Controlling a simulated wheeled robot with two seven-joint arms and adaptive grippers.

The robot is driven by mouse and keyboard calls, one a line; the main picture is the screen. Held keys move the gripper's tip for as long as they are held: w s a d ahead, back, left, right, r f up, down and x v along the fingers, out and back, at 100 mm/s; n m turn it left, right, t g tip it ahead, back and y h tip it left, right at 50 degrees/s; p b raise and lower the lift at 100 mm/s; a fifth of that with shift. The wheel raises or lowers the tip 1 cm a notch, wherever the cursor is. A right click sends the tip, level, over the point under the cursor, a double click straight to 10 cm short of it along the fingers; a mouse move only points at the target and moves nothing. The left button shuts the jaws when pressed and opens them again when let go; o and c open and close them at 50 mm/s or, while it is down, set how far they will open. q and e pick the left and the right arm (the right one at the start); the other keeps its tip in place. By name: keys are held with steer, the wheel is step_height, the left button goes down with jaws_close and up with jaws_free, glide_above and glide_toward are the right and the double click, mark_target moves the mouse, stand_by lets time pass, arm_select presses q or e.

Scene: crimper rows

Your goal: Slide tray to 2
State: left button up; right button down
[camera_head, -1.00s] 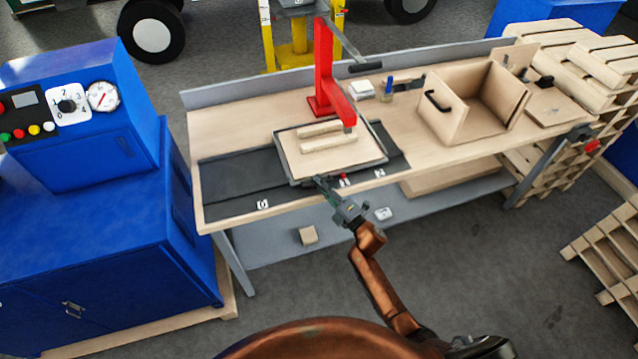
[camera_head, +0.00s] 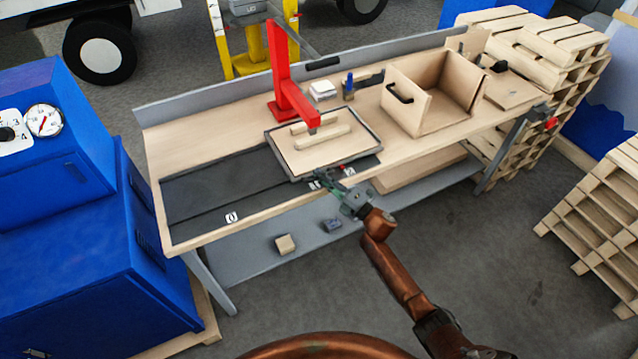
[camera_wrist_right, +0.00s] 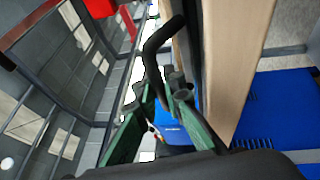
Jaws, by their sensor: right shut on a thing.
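The tray (camera_head: 366,157) is a grey-rimmed frame holding a light wooden board with two wooden bars (camera_head: 322,137). It lies on the dark track (camera_head: 205,190) set in the bench, toward the track's right end. Along the bench's front edge are white labels: 0 (camera_head: 232,217), one partly hidden by my gripper, and 2 (camera_head: 349,171). A small red piece (camera_head: 342,168) shows just left of the 2. My right gripper (camera_head: 322,176) is at the tray's front edge, shut on its black handle (camera_wrist_right: 160,45), which shows between the green fingers in the wrist view. My left gripper is not in view.
A red press arm (camera_head: 290,95) overhangs the tray. To the right stand a white block (camera_head: 323,90), a blue-topped tool (camera_head: 348,86) and an open wooden box (camera_head: 430,118) with a black handle. The track left of the tray is clear.

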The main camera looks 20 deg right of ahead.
steer(key=shift+w+d+f, duration=0.15)
steer(key=shift+d, duration=0.65)
steer(key=shift+w+d, duration=0.1)
steer(key=shift+d, duration=0.4)
steer(key=c, duration=2.3)
jaws_free()
steer(key=shift+d, duration=0.15)
steer(key=shift+s, duration=0.2)
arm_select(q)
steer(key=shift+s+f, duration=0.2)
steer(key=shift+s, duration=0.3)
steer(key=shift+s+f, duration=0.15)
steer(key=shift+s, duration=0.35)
arm_select(e)
steer(key=v, duration=1.1)
steer(key=shift+s+d, duration=0.2)
